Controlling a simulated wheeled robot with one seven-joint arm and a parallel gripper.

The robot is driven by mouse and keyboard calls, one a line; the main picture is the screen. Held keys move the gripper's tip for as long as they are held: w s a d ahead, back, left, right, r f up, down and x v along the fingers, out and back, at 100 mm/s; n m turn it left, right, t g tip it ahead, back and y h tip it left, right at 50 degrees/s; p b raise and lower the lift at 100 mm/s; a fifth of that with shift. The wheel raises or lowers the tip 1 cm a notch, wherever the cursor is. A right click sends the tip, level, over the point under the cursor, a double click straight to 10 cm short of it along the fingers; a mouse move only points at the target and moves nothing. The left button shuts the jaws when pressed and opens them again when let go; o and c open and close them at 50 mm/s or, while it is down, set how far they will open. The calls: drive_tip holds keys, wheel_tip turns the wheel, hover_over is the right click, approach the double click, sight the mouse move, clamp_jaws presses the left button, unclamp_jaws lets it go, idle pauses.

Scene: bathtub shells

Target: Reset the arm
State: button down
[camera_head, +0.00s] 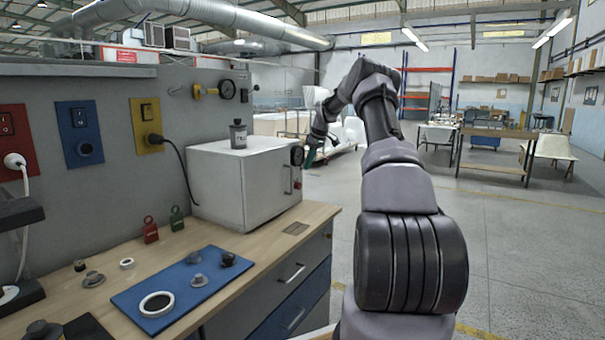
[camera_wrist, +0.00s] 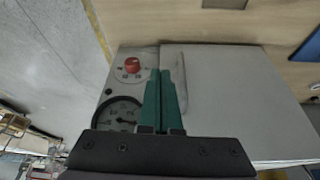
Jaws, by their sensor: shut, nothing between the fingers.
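My arm reaches forward and bends down at its far end. My gripper (camera_head: 309,160) hangs in the air beside the front of the white oven (camera_head: 222,190), near its gauge. In the wrist view, my gripper (camera_wrist: 166,76) shows two green fingers pressed together with nothing between them. Behind them is the oven's front face (camera_wrist: 225,90), with a red knob (camera_wrist: 132,65), a round gauge (camera_wrist: 118,117) and an upright handle (camera_wrist: 182,85). The fingers overlap the handle's edge in that view; I cannot tell whether they touch it. The oven door looks shut.
The wooden workbench (camera_head: 70,292) carries a blue mat (camera_head: 180,296) with small round parts, two padlocks (camera_head: 151,230) and a dark jar (camera_head: 238,134) on the oven. Wall switches stand at left. Open floor (camera_head: 520,250) lies to the right, with tables (camera_head: 490,133) farther back.

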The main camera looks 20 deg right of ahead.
drive_tip(key=s+a+r+m+t+h, duration=0.1)
drive_tip(key=s+a+r+m, duration=0.2)
drive_tip(key=s+a+r, duration=1.65)
drive_tip(key=s+a+m+t, duration=0.1)
drive_tip(key=s+a+m, duration=0.2)
drive_tip(key=s, duration=1.3)
drive_tip(key=s+a+m+t+y, duration=0.1)
drive_tip(key=s+a+m, duration=0.1)
drive_tip(key=s, duration=1.4)
drive_tip(key=shift+a+m, duration=0.4)
drive_tip(key=shift+m, duration=0.5)
drive_tip(key=shift+s, duration=0.1)
